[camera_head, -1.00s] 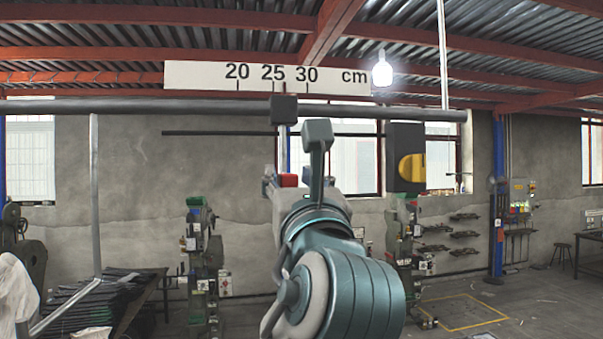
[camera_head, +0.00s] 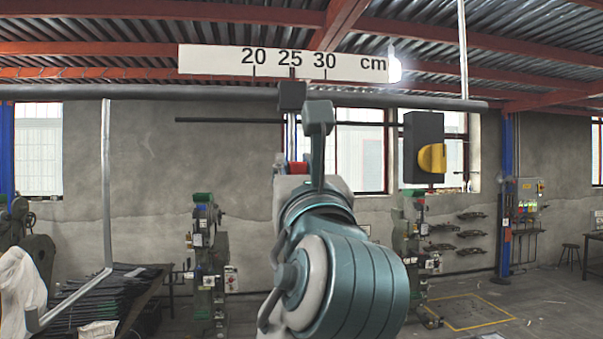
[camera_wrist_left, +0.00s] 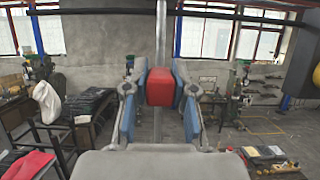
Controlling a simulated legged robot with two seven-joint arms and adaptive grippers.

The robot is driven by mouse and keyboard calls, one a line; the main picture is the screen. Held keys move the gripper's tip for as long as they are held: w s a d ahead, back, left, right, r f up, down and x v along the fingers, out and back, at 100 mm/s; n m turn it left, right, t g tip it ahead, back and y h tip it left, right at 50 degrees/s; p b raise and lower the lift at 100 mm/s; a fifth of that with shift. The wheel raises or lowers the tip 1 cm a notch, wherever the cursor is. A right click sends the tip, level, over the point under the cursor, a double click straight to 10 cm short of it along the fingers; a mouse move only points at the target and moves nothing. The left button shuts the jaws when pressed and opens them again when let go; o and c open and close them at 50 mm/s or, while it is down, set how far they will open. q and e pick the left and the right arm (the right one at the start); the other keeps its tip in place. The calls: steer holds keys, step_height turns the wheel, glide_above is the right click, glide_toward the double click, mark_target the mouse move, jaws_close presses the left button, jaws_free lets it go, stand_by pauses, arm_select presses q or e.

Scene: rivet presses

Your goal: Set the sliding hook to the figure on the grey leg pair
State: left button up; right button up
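The sliding hook's dark block (camera_head: 292,96) sits on the long grey rail (camera_head: 200,92), under the white scale (camera_head: 215,60) marked 20, 25, 30 cm. Its pointer lines up with about 25. A rod runs down from the block to a red grip (camera_head: 299,168), partly hidden by my arm. The red grip also shows in the left wrist view (camera_wrist_left: 160,88). My left gripper (camera_wrist_left: 160,95) has a blue pad against each side of it. My left gripper (camera_head: 300,175) is mostly hidden in the head view. I cannot make out a figure on a grey leg pair. My right gripper is out of view.
A black box with a yellow knob (camera_head: 432,158) hangs right of my arm. A thin dark bar (camera_head: 225,120) runs below the rail. A bent grey pole (camera_head: 105,190) stands at left. Green presses (camera_head: 207,250) stand behind. A low table with dark bars (camera_head: 110,295) is at lower left.

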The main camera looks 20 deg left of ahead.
arm_select(q)
steer(key=o, duration=0.3)
steer(key=shift+s+a, duration=0.1)
steer(key=shift+s, duration=0.15)
steer(key=shift+o, duration=0.2)
steer(key=shift+s+r, duration=0.1)
steer(key=shift+s, duration=0.2)
steer(key=shift+w, duration=0.1)
steer(key=shift+d+f, duration=0.2)
steer(key=shift+d, duration=0.2)
steer(key=v, duration=1)
steer(key=shift+s, duration=0.4)
steer(key=shift+s+d+f, duration=0.2)
steer(key=shift+d+f, duration=0.05)
steer(key=shift+d, duration=0.1)
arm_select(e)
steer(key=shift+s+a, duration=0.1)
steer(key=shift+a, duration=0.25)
arm_select(q)
steer(key=shift+s+a, duration=0.1)
steer(key=shift+s, duration=0.05)
